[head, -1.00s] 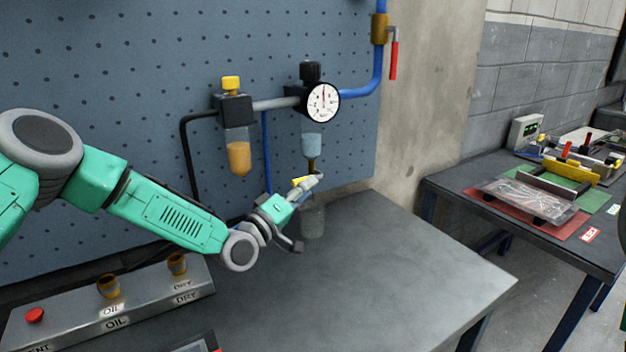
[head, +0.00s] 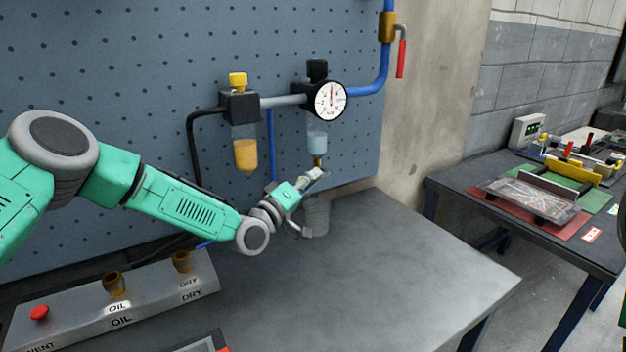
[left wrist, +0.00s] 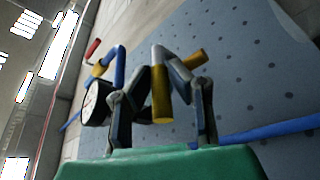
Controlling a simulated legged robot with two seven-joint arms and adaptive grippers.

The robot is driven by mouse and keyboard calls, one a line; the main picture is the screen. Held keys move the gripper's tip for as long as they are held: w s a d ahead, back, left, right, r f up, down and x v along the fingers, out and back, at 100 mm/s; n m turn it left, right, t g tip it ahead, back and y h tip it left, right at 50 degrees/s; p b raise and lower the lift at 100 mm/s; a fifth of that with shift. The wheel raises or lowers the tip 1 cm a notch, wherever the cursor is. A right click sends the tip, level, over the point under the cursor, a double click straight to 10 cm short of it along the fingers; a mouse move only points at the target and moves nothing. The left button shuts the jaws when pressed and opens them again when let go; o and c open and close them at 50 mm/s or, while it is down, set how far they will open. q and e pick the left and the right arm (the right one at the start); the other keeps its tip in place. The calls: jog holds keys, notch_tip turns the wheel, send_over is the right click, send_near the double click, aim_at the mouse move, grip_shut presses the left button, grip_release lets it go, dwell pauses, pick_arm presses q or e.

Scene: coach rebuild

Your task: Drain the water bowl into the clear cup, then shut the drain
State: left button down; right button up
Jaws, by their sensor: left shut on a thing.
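The water bowl (head: 317,142) hangs under its black-capped housing and holds pale blue liquid. Its brass drain (head: 318,161) points down from the bottom. My left gripper (head: 316,175) is shut at the drain, just under the bowl. In the left wrist view a brass cylinder (left wrist: 160,95), which looks like part of the drain, shows by the left gripper's fingers (left wrist: 163,85). The clear cup (head: 317,216) stands upright on the bench below the drain, partly behind the gripper. I cannot tell how much liquid is in it. My right gripper is not in view.
An oil bowl (head: 246,155) with amber liquid hangs to the left. A pressure gauge (head: 331,100) sits beside the water bowl's housing. A red-handled valve (head: 401,58) is above right. A grey control box (head: 120,300) stands front left. The bench (head: 400,255) is clear to the right.

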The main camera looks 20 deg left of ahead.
pick_arm(q)
jog(key=shift+a, duration=0.25)
jog(key=shift+d+r+g+y+p, duration=0.15)
jog(key=shift+r+g+y+p, duration=0.2)
jog(key=shift+g+p, duration=0.4)
jog(key=g+p, duration=0.1)
jog(key=p, duration=0.1)
jog(key=r+m+g+y+p, duration=0.1)
jog(key=p, duration=0.1)
jog(key=shift+w+d+r+m+g, duration=0.1)
jog(key=shift+r+m+g, duration=0.1)
jog(key=shift+m+g, duration=0.15)
jog(key=shift+w+d+r+g+y+p, duration=0.1)
jog(key=shift+g+y+p, duration=0.3)
jog(key=shift+p, duration=0.25)
jog(key=shift+w+d+r+g+y+p, duration=0.1)
jog(key=shift+g+y+p, duration=0.3)
jog(key=shift+p, duration=0.25)
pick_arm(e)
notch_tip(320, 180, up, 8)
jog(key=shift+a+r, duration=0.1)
pick_arm(q)
jog(key=shift+a, duration=0.1)
jog(key=c, duration=1.5)
grip_release()
jog(key=shift+a, duration=0.1)
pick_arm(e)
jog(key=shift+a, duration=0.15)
